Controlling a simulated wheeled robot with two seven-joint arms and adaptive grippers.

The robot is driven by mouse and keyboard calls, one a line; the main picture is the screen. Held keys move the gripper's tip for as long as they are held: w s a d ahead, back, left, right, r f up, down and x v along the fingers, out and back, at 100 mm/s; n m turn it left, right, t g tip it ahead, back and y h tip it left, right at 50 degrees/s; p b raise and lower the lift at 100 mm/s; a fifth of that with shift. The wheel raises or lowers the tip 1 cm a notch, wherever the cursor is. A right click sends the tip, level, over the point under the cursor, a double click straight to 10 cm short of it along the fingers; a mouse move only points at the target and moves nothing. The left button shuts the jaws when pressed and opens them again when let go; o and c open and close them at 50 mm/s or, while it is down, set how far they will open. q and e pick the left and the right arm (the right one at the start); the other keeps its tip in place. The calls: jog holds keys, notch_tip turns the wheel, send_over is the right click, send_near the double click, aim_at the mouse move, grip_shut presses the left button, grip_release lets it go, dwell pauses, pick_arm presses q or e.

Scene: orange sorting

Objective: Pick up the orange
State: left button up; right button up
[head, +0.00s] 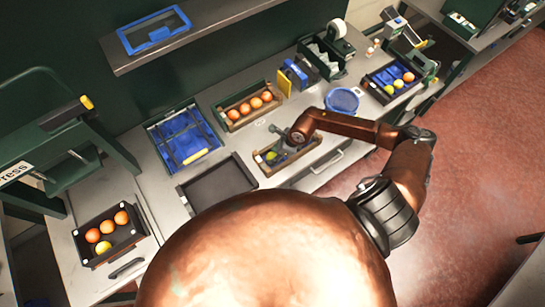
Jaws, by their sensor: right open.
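Several oranges (249,107) lie in a row in a wooden-edged tray (228,119) at the middle of the bench. More oranges (107,227) lie with a yellow fruit (103,247) in a dark tray (88,258) at the lower left. At the right, an orange (408,77) lies near yellow-green fruits (389,89) in another tray. My right gripper (282,144) is open above a wooden-edged tray (262,172) holding a green fruit (271,155). The gripper is small and partly hides that tray's contents; I see no orange there. My left gripper is out of view.
A blue tray (160,132) and an empty dark tray (212,187) lie left of my right gripper. A blue bowl (342,99) stands to its right. A shelf (215,33) with a blue bin (153,32) overhangs the back. My body covers the bottom middle.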

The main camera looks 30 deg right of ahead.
jog(key=c, duration=0.8)
jog(key=shift+r, duration=0.2)
